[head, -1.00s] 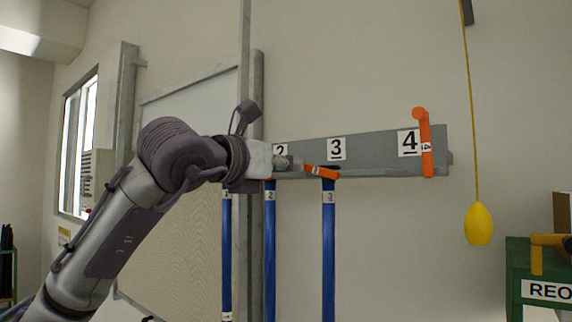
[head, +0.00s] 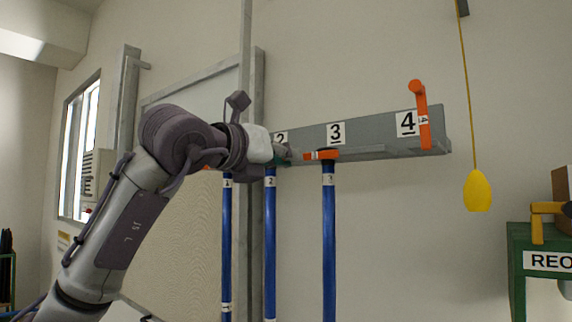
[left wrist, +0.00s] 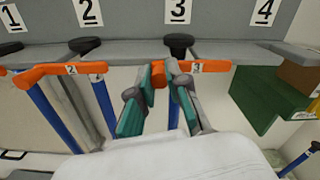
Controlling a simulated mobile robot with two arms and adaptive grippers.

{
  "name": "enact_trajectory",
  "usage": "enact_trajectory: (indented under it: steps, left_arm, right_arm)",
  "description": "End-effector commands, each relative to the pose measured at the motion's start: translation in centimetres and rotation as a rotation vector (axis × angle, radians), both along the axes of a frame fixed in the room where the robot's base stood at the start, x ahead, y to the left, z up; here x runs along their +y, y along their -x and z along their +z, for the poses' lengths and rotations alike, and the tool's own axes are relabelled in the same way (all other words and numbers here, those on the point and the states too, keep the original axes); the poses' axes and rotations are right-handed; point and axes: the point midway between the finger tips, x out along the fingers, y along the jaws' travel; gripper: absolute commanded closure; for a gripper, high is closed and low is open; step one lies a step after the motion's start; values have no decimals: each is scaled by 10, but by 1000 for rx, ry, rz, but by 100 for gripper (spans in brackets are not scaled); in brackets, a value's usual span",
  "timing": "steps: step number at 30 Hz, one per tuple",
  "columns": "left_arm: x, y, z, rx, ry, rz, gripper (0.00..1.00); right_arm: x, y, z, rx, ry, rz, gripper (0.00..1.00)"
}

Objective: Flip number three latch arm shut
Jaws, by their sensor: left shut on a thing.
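The number three latch arm (head: 322,155) is orange and lies about level across the top of blue rod three (head: 328,240), under the "3" label on the grey rail (head: 370,140). My left gripper (head: 285,153) is at its left end. In the left wrist view the two fingers (left wrist: 160,85) are closed around the orange latch arm (left wrist: 212,70), which shows between and to the right of them. A black knob (left wrist: 181,45) sits just above the fingers. My right gripper is in neither view.
The number four latch arm (head: 421,115) stands upright at the rail's right end. The number two latch arm (left wrist: 60,72) lies across its rod in the wrist view. A yellow pendant (head: 478,192) hangs at right, near a green stand (head: 530,245).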

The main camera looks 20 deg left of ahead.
Motion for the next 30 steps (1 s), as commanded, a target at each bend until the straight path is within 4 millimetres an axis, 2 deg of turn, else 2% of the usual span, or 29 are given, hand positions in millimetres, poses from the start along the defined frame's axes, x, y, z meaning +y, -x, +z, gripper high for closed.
enact_trajectory:
  steps: [5, 6, 10, 11, 22, 26, 30]
  left_arm:
    - [0, -1, -1, 4, 0, 0, 100]
    - [0, -1, -1, 5, -2, 0, 83]
    - [0, -1, -1, 4, -1, 0, 61]
    - [0, -1, -1, 4, -1, 0, 58]
    - [2, 5, 0, 0, -2, 0, 58]
    - [9, 23, 1, 0, -2, 1, 58]
    - [20, 52, 1, -2, -3, 1, 58]
  right_arm:
    - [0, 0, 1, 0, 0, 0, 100]
    - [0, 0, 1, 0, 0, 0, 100]
    - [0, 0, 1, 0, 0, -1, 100]
    - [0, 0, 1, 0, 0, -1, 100]
    - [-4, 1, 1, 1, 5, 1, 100]
    - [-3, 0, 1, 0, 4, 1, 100]
    - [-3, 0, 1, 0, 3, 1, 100]
